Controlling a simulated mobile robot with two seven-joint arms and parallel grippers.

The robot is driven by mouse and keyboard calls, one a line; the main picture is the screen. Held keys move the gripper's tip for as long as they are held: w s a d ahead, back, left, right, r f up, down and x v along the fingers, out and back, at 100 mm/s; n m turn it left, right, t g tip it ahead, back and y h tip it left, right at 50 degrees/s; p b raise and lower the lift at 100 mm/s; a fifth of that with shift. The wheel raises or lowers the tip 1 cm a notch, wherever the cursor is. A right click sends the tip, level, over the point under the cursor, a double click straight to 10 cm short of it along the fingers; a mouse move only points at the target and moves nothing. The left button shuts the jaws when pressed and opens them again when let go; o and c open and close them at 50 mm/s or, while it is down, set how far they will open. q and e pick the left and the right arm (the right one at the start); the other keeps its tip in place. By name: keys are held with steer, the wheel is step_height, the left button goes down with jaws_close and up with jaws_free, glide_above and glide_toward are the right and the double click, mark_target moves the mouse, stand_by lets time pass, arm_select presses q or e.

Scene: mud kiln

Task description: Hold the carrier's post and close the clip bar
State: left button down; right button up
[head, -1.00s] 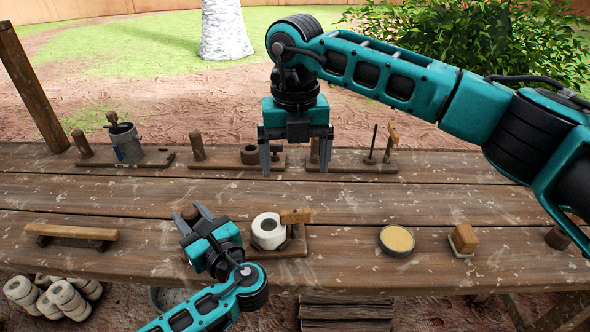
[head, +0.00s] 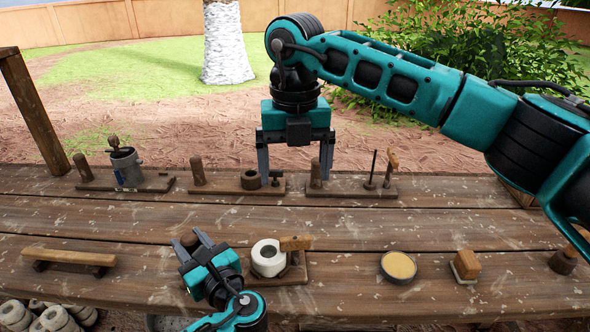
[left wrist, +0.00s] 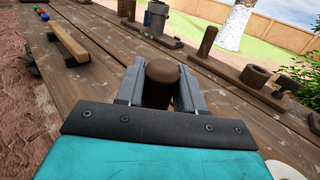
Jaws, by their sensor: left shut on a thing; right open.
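The carrier's board (head: 292,275) is at the front of the table, partly hidden by my left gripper. A round-topped wooden post (head: 188,240) stands at its left, also large in the left wrist view (left wrist: 160,75). My left gripper (head: 186,237) is shut on this post, a finger on each side. A thick white ring (head: 268,259) sits on the board to the right of the gripper. The wooden clip bar (head: 296,243) is just right of the ring, clear of its centre hole. My right gripper (head: 294,178) is open and empty, held up farther back.
Three similar boards with posts line the back edge: one with a grey can (head: 127,168), one with a brown ring (head: 250,179), one with a thin rod (head: 372,168). A yellow-filled bowl (head: 398,267) and a wooden block (head: 467,264) lie right. A wooden bar (head: 70,257) lies left.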

arm_select(q)
steer(key=c, duration=0.6)
jaws_free()
